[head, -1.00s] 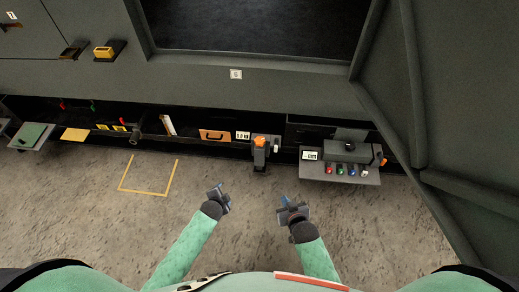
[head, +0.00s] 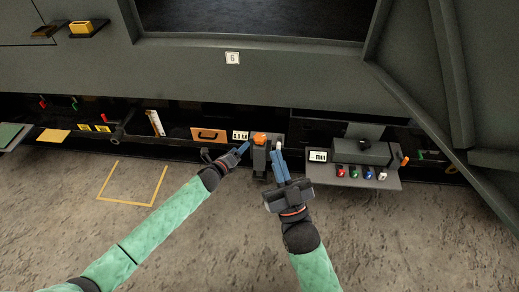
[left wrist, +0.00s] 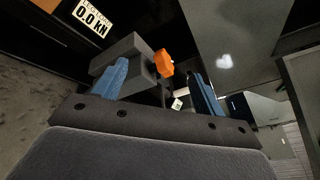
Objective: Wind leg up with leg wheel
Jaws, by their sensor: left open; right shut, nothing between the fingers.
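An orange knob (head: 259,139) sits on top of a grey post-like unit (head: 259,160) under the dark enclosure wall; I take these for the leg wheel and leg. A small white-tipped part (head: 278,145) stands at its right. My left gripper (head: 243,149) is open just left of the unit. The left wrist view shows the orange knob (left wrist: 165,62) and a grey block (left wrist: 122,52) beyond and between the blue fingers, with no clear grip. My right gripper (head: 279,160) is shut and empty, its blue fingers close to the unit's right side.
A load display (head: 240,135) reads 0.0 kN in the left wrist view. A shelf with coloured buttons (head: 355,177) juts out at the right. An orange case (head: 209,134) sits to the left. A yellow floor outline (head: 133,203) lies on open floor.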

